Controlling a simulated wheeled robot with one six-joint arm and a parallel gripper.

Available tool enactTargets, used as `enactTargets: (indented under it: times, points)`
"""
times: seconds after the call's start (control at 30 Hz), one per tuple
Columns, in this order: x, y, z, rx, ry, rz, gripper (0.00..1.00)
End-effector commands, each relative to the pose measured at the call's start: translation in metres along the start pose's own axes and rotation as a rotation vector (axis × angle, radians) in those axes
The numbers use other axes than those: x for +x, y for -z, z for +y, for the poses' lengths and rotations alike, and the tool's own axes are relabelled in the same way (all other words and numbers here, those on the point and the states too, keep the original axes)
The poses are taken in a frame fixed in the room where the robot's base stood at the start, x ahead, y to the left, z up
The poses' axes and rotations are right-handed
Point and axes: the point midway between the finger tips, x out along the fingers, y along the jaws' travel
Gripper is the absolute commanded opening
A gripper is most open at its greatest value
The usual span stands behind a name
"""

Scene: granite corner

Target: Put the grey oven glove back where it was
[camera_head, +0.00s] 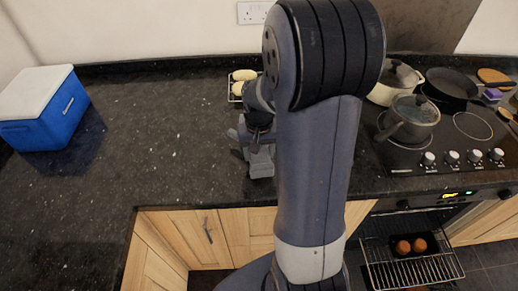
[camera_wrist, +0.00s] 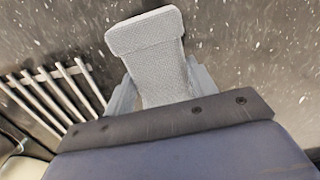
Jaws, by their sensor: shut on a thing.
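The grey oven glove (camera_wrist: 150,58) is a textured light-grey piece with a folded band at its far end. In the wrist view it sits between the fingers of my gripper (camera_wrist: 160,88), which is shut on it. Its near part is hidden by my wrist. In the head view my gripper (camera_head: 259,146) is over the dark counter, left of the hob, and the glove (camera_head: 262,165) shows as a small grey shape at its tip. Whether the glove touches the counter I cannot tell.
A wire rack (camera_head: 237,92) with pale food lies behind my gripper; its bars (camera_wrist: 55,92) show left of the glove. A blue cool box (camera_head: 45,110) stands far left. Pots and a pan (camera_head: 450,83) stand on the hob (camera_head: 440,168). The oven rack (camera_head: 412,270) is out. The left counter (camera_head: 150,130) is clear.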

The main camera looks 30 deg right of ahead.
Motion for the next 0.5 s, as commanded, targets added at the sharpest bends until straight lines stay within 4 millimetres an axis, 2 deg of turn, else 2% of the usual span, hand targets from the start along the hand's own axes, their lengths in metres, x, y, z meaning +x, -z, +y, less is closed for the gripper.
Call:
enactTargets:
  times: [0.03,0.1,0.43,0.47,0.5]
  points:
    - [0.0094,-0.0002,0.0,0.0,0.0,0.0,0.27]
    - [0.0133,-0.0002,0.0,0.0,0.0,-0.001,0.27]
    - [0.0144,-0.0002,0.0,0.0,0.0,0.0,0.27]
    - [0.0144,-0.0002,0.0,0.0,0.0,0.0,0.56]
    - [0.0144,-0.0001,0.0,0.0,0.0,0.0,0.59]
